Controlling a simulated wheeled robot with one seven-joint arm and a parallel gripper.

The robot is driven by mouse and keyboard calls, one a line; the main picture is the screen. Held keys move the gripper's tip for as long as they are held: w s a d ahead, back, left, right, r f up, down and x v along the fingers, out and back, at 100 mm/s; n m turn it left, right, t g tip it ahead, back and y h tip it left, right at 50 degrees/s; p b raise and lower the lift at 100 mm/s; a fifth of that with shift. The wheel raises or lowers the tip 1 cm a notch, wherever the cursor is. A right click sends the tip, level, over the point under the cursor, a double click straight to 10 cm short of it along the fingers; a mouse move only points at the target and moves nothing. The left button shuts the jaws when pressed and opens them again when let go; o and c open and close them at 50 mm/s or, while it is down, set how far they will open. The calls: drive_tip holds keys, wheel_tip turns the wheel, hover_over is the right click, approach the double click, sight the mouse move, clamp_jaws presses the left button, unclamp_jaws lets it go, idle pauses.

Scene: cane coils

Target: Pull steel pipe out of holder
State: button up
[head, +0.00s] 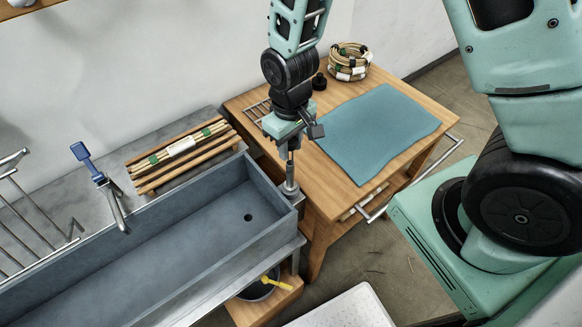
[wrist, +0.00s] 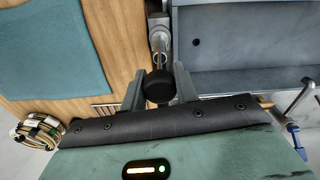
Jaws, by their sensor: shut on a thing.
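The steel pipe (head: 290,172) stands upright at the near corner between the trough and the wooden table. Its lower end meets a grey metal holder (head: 290,189); how deep it sits inside cannot be told. My gripper (head: 290,148) is above the holder, pointing down, shut on the pipe's upper part. In the wrist view my gripper (wrist: 159,86) has its two fingers on either side of a round black end, with the shiny pipe (wrist: 158,42) running from it toward the holder (wrist: 158,23). The black end hides part of the pipe there.
A long grey trough (head: 170,235) lies left of the holder. The wooden table (head: 322,178) at right bears a teal mat (head: 378,130) and a cane coil (head: 349,62).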

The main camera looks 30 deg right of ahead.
drive_tip(key=shift+r+p, duration=2.6)
drive_tip(key=shift+r, duration=0.8)
drive_tip(key=shift+f, duration=0.15)
